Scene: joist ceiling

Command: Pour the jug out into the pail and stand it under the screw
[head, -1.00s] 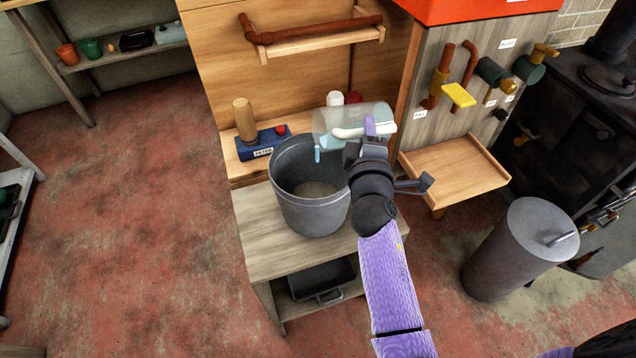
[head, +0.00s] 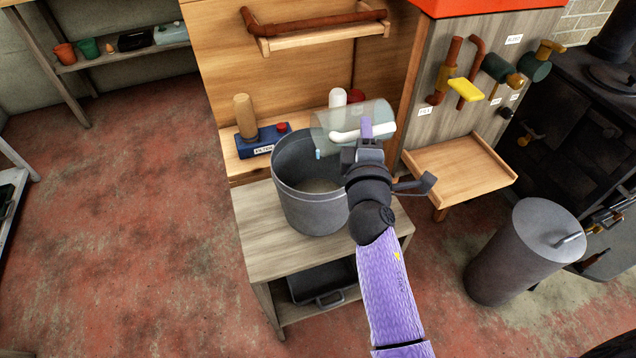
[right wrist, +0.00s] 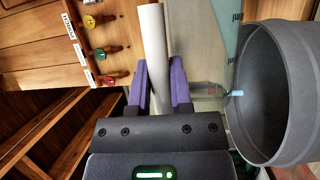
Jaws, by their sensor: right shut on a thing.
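The clear jug (head: 340,120) lies tipped nearly on its side, its mouth end over the grey pail (head: 312,213). A short light-blue bit shows at its lip, and it also shows in the right wrist view (right wrist: 237,93) at the pail's edge (right wrist: 258,120). My right gripper (head: 367,132) is shut on the jug's white handle; in the right wrist view its purple fingers (right wrist: 161,88) clasp the handle (right wrist: 152,40). The pail stands upright on a small wooden bench. I cannot tell which fitting is the screw. My left gripper is out of view.
A panel at right carries pipes, a yellow lever (head: 465,90) and green valves (head: 500,68) above an empty wooden shelf (head: 460,167). A blue filter unit (head: 263,142) stands behind the pail. A grey lidded cylinder (head: 525,250) stands on the floor before a black stove.

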